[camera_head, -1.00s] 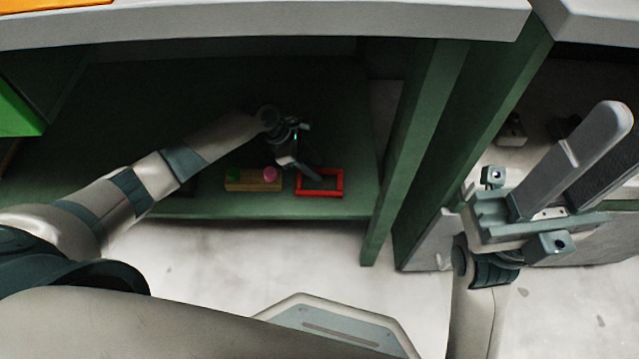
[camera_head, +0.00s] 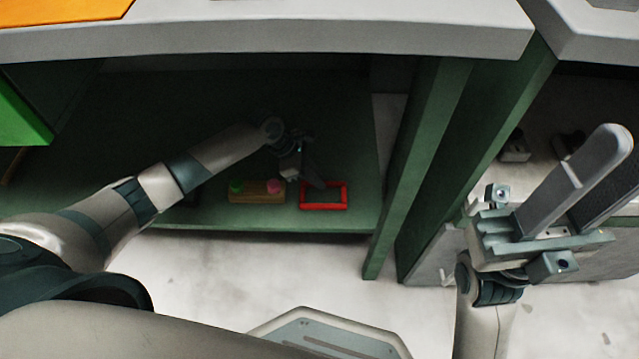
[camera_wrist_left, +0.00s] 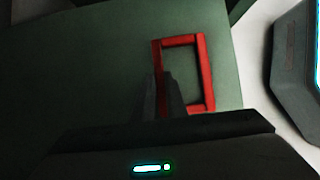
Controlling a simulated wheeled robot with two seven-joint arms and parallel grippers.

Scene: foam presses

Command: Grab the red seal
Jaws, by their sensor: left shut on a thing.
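The red seal, a square red frame (camera_head: 324,208), lies on the green shelf (camera_head: 220,220) inside the low cabinet. My left gripper (camera_head: 316,182) reaches down from behind to its left side. In the left wrist view, the red seal (camera_wrist_left: 207,72) is seen whole except for part of its left bar, which the dark fingers (camera_wrist_left: 164,95) cover. The fingers are shut on that left bar. The seal appears still flat on the shelf. My right gripper (camera_head: 603,185) is at the far right, pointing up, its fingers apart and empty.
A wooden block (camera_head: 257,197) with a green knob (camera_head: 236,186) and a pink knob (camera_head: 275,185) is just left of the seal. A green cabinet post (camera_head: 415,165) stands to the right. A grey countertop (camera_head: 270,36) overhangs the shelf.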

